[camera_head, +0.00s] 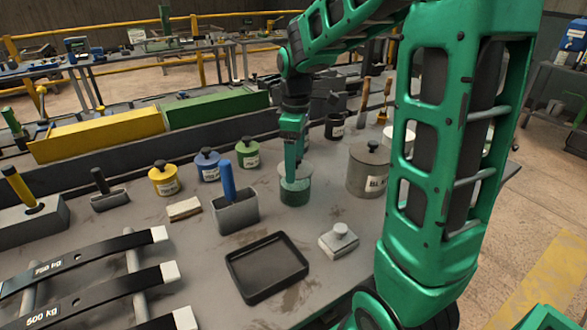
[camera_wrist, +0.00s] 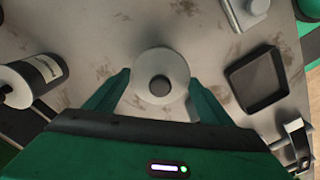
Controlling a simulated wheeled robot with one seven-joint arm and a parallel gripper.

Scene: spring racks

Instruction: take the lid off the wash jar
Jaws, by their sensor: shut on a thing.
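The wash jar (camera_head: 294,195) is a short, clear vessel with a green lower part, standing on the grey bench near the middle of the head view. Its pale round lid (camera_wrist: 147,92) with a dark grey knob (camera_wrist: 160,85) shows from above in the wrist view. My gripper (camera_head: 294,172) points straight down at the jar's top.
A large grey lidded jar (camera_head: 367,175) stands close on the right. A grey holder (camera_head: 237,213) with a blue handle stands on the left. A black tray (camera_head: 267,268) and a knobbed block (camera_head: 338,241) lie in front. Yellow, blue and green lidded pots (camera_head: 208,167) stand behind left.

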